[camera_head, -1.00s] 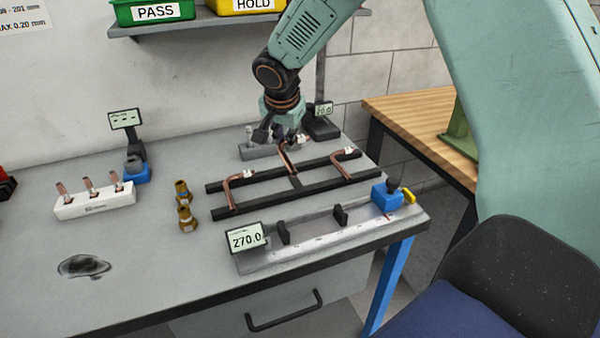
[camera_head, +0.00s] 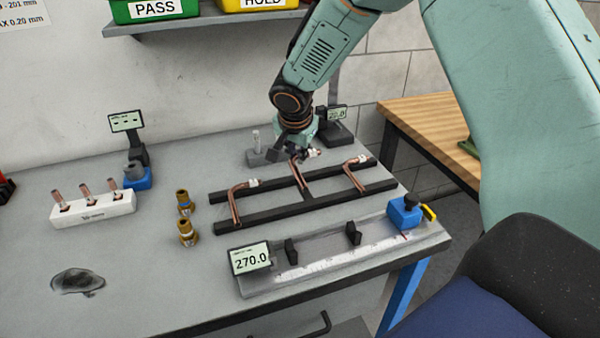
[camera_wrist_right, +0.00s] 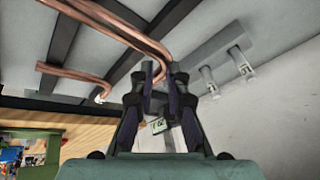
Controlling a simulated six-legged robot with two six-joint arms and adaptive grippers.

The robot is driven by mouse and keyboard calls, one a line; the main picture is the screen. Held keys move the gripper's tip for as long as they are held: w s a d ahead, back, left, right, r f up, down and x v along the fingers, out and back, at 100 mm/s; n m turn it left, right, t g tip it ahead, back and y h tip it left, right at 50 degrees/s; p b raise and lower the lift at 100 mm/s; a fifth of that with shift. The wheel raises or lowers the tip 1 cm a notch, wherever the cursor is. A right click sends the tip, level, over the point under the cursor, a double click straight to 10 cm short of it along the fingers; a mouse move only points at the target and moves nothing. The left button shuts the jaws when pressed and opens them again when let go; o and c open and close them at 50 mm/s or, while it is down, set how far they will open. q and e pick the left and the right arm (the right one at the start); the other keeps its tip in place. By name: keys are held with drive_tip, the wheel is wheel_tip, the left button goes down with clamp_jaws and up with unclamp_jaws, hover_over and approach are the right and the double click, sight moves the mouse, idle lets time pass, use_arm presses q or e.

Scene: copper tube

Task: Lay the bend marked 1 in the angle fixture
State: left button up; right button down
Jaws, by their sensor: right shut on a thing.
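My right gripper (camera_head: 298,153) is shut on the end of the middle copper bend (camera_head: 299,175), whose tube still lies across the black rack (camera_head: 325,198). In the right wrist view the fingers (camera_wrist_right: 158,78) close around this copper tube (camera_wrist_right: 130,36) near its curve. A left bend (camera_head: 235,203) and a right bend (camera_head: 350,176) lie on the rack with white tags. The tag numbers are too small to read. A low grey fixture with an upright post (camera_head: 257,150) stands behind the rack, partly hidden by the gripper; a small display (camera_head: 337,113) stands beside it. My left gripper is out of view.
A length gauge (camera_head: 330,258) reading 270.0 lies in front of the rack. A shelf (camera_head: 205,22) with bins hangs above.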

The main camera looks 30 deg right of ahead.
drive_tip(key=shift+a+f, duration=0.15)
drive_tip(key=shift+f, duration=0.65)
drive_tip(key=f, duration=0.3)
drive_tip(key=shift+d+f, duration=0.15)
drive_tip(key=shift+d, duration=0.1)
drive_tip(key=shift+a, duration=0.1)
drive_tip(key=shift+a, duration=0.1)
drive_tip(key=shift+f+b, duration=0.2)
drive_tip(key=shift+b, duration=0.3)
drive_tip(key=c, duration=1.3)
unclamp_jaws()
drive_tip(key=shift+c, duration=0.2)
